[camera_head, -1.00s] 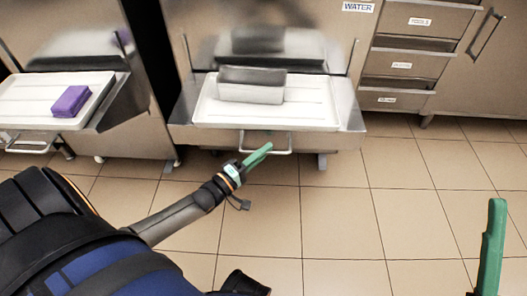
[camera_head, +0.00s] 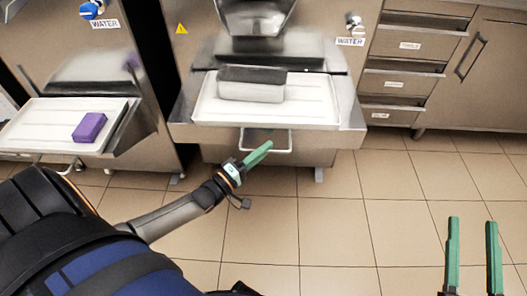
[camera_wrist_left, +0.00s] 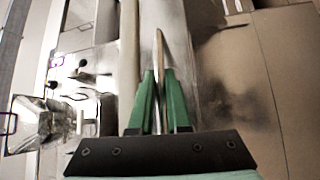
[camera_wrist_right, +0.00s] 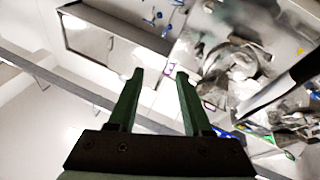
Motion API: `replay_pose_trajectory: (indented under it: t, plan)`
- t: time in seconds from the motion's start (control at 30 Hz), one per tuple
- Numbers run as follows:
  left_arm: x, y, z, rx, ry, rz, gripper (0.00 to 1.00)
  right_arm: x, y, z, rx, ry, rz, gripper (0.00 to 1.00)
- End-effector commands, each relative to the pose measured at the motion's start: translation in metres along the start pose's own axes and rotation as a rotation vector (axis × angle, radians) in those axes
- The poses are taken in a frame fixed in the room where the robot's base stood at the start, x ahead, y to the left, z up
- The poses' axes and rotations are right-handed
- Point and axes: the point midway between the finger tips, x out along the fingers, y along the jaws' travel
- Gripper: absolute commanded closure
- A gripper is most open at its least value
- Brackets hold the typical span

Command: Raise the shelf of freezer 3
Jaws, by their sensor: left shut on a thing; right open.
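The freezer in the middle of the head view has a metal shelf (camera_head: 183,118) low on its front; I see no freezer number. A white tray (camera_head: 318,112) rests on this shelf, with a grey block (camera_head: 250,90) on it. A thin metal handle (camera_head: 290,141) hangs below the shelf's front edge. My left gripper (camera_head: 262,150) is at this handle. In the left wrist view (camera_wrist_left: 158,98) its green fingers are shut on the handle bar (camera_wrist_left: 159,48). My right gripper (camera_head: 471,222) is open and empty, over the floor at the lower right; it also shows in the right wrist view (camera_wrist_right: 158,76).
Another freezer at the left has its own white tray (camera_head: 40,122) with a purple block (camera_head: 90,127). Drawers (camera_head: 408,65) and a steel cabinet (camera_head: 490,70) stand at the right. The tiled floor (camera_head: 330,220) in front is clear.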

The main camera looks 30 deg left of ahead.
Motion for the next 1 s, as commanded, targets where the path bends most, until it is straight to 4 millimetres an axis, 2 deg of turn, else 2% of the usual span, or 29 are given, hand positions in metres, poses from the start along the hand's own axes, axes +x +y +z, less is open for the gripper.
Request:
replay_pose_trajectory:
  t: [0.1, 0.3, 0.43, 0.73, 0.77, 1.0]
  plan:
    - [0.0, 0.004, -0.002, -0.005, 0.003, -0.016, 1.0, -0.005, -0.004, 0.034, 0.043, -0.148, 0.0, 0.5]
    - [0.0, 0.01, -0.002, -0.004, 0.002, -0.019, 1.0, -0.02, -0.012, 0.079, 0.098, -0.332, -0.003, 0.5]
    - [0.001, 0.012, -0.003, -0.003, 0.002, -0.017, 1.0, -0.025, -0.015, 0.091, 0.114, -0.384, -0.006, 0.5]
    - [0.002, 0.014, -0.003, -0.001, 0.002, -0.009, 1.0, -0.026, -0.016, 0.093, 0.116, -0.39, -0.006, 0.5]
    - [0.002, 0.015, -0.003, -0.001, 0.002, -0.008, 0.84, -0.026, -0.016, 0.093, 0.116, -0.39, -0.006, 0.5]
    - [0.002, 0.014, -0.003, -0.002, 0.002, -0.01, 0.57, -0.026, -0.016, 0.092, 0.116, -0.389, -0.006, 0.5]
